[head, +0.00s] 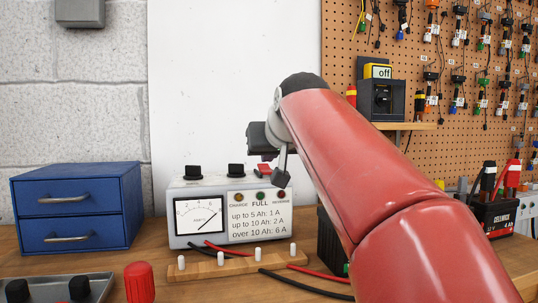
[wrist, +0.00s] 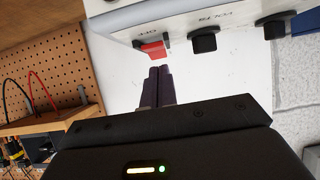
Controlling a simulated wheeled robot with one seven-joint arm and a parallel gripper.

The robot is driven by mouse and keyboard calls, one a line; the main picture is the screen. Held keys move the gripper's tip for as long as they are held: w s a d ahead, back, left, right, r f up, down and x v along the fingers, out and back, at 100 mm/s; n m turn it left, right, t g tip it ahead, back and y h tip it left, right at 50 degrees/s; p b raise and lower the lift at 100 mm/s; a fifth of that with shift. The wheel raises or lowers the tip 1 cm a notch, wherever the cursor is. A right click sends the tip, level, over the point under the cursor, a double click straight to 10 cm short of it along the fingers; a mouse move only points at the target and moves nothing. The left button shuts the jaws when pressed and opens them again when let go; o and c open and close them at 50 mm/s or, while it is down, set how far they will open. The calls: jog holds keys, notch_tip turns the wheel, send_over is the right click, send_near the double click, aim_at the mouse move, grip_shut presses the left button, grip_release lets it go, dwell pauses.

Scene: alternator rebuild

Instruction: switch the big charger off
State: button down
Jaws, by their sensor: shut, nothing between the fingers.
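The big charger (head: 190,240) is a pale box on the bench with a needle meter, printed current limits and black knobs on top. In the wrist view the red switch (wrist: 152,50) is at the charger's edge, beside the black knobs (wrist: 203,41). My gripper (wrist: 158,72) is shut and empty, its fingertips very close to the red switch. I cannot tell whether they touch it. The switch's position is not clear.
A wooden strip (head: 230,262) with white pegs and red and black leads lies before the charger. Blue drawers (head: 78,205) stand left. A black device marked "off" (head: 381,100) sits on a shelf at right. A battery (head: 492,213) stands at far right.

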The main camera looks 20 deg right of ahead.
notch_tip(320, 180, up, 5)
jog(key=p, duration=0.5)
jog(key=s+r+b, duration=0.1)
jog(key=s+b, duration=0.1)
jog(key=s, duration=0.7)
jog(key=shift+s+r, duration=0.2)
jog(key=shift+s, duration=0.15)
